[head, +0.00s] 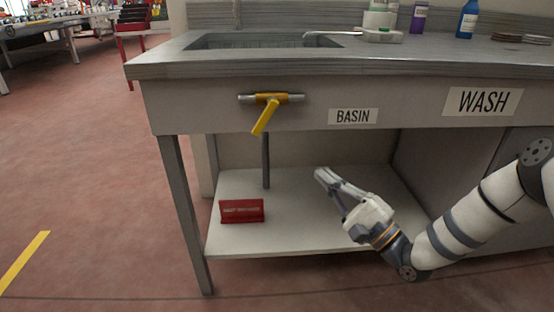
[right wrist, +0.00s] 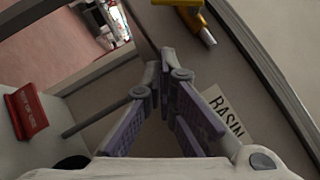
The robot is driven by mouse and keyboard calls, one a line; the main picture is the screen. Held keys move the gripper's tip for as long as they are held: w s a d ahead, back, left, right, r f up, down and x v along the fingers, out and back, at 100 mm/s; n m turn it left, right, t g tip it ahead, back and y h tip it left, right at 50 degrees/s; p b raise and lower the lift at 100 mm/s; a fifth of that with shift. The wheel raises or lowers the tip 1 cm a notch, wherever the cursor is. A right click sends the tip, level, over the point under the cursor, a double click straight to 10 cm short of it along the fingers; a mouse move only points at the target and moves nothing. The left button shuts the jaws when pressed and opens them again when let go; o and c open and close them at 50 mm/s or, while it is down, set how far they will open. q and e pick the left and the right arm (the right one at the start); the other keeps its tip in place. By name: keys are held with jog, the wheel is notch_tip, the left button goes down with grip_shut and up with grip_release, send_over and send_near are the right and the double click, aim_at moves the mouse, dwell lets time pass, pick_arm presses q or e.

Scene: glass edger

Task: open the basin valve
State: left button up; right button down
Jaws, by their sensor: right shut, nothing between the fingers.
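The basin valve has a yellow lever (head: 264,117) on a short grey pipe (head: 290,98) on the front panel of the wash bench. The lever slants down and to the left. A "BASIN" label (head: 353,116) is to its right. In the right wrist view the yellow valve (right wrist: 194,18) shows at the top, beyond the fingertips. My right gripper (head: 322,174) is below and to the right of the lever, apart from it, in front of the lower shelf. Its fingers (right wrist: 160,68) are shut and empty. My left gripper is not in view.
A red sign block (head: 242,211) stands on the lower shelf (head: 290,236), and it also shows in the right wrist view (right wrist: 26,112). A grey drain pipe (head: 266,160) drops below the valve. Bottles (head: 467,19) stand on the counter (head: 420,52).

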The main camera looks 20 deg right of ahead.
aim_at(265, 118)
jog(key=shift+d+r, duration=0.1)
jog(key=shift+r, duration=0.2)
jog(key=shift+w, duration=0.1)
jog(key=s+a+r+x, duration=0.1)
jog(key=a+x, duration=0.1)
jog(key=x, duration=1)
jog(key=shift+a+r, duration=0.25)
jog(key=shift+a, duration=0.1)
jog(key=shift+f+b, duration=0.1)
jog(key=shift+b, duration=0.3)
jog(key=shift+a+m+t+b, duration=0.2)
jog(key=shift+m+t+b, duration=0.2)
